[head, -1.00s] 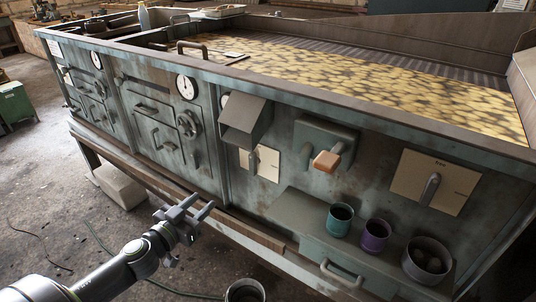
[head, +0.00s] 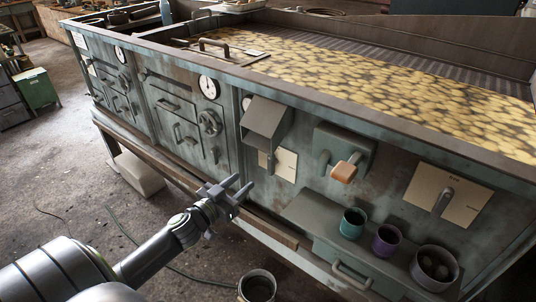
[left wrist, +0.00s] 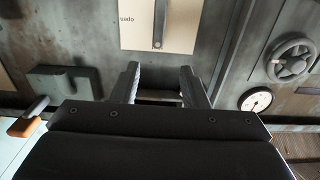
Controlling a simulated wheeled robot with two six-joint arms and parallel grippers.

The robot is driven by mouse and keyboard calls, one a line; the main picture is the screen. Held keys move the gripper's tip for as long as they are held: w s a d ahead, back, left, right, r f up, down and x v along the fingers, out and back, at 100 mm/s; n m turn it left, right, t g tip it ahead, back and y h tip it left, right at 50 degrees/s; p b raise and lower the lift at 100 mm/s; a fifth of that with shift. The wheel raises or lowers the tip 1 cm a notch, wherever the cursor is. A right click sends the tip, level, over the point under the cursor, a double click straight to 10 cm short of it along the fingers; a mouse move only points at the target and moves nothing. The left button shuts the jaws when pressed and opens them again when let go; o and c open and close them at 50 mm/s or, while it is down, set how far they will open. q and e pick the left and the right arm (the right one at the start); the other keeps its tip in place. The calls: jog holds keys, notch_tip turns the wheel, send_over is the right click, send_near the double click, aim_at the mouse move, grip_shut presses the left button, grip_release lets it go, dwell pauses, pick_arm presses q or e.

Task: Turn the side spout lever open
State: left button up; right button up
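A cream plate (head: 284,164) with a dark grey lever (head: 271,161) sits on the bench front below a box-shaped hood (head: 266,118). The plate also shows at the top of the left wrist view (left wrist: 185,25), with its lever (left wrist: 158,28) in line with its edges. A second plate with a lever (head: 442,201) is farther right. No readable label tells me which lever is the side spout's. My left gripper (head: 240,186) is open and empty, below and left of the first plate, apart from it. In the left wrist view its fingers (left wrist: 160,84) are apart.
A box with an orange-ended handle (head: 345,170) stands out between the plates. A ledge below holds a teal cup (head: 353,224), a purple cup (head: 386,240) and a grey pot (head: 434,266). A valve wheel (head: 210,123) is to the left. A bucket (head: 257,287) stands low in front.

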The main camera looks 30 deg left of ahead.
pick_arm(q)
jog(key=p, duration=0.4)
send_near(269, 161)
jog(key=w, duration=0.8)
jog(key=shift+d+r, duration=0.15)
jog(key=shift+d, duration=0.15)
jog(key=shift+w+d, duration=0.1)
jog(key=shift+w, duration=0.65)
grip_shut()
